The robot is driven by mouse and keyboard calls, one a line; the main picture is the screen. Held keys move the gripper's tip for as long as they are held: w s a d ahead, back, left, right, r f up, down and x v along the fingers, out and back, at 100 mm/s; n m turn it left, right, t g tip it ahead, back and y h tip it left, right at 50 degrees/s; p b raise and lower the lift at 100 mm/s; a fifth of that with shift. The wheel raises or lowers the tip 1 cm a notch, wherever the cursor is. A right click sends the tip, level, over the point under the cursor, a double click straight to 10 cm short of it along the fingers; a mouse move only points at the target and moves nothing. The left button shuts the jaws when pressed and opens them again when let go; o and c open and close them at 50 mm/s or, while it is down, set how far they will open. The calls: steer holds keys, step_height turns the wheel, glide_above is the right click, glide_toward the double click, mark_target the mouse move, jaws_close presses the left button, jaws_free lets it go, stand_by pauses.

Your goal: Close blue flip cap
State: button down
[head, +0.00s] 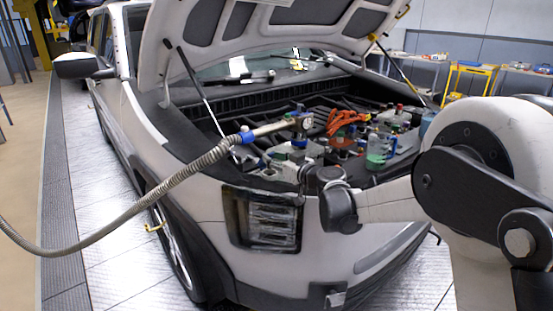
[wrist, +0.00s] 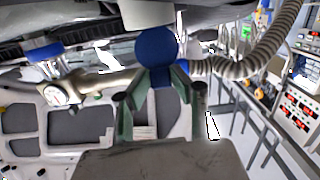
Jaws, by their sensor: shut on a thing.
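The blue flip cap (wrist: 157,48) shows in the wrist view as a round blue disc against a white part at the top. My gripper (wrist: 158,76) has its green fingers on both sides of the cap's lower blue part and is shut on it. In the head view my gripper (head: 308,174) reaches over the car's front edge into the engine bay. The cap's hinge and neck cannot be made out, and I cannot tell whether the cap is fully down.
A ribbed hose (head: 190,170) with a metal nozzle (head: 272,129) reaches into the bay close by; the wrist view shows its gauge (wrist: 58,94). Orange cables (head: 343,121) and a bottle with green liquid (head: 376,150) lie right. The raised hood (head: 265,30) is overhead.

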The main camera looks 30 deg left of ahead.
steer(key=c, duration=1.5)
jaws_free()
steer(key=v, duration=1.2)
steer(key=shift+r, duration=0.1)
steer(key=shift+c, duration=0.3)
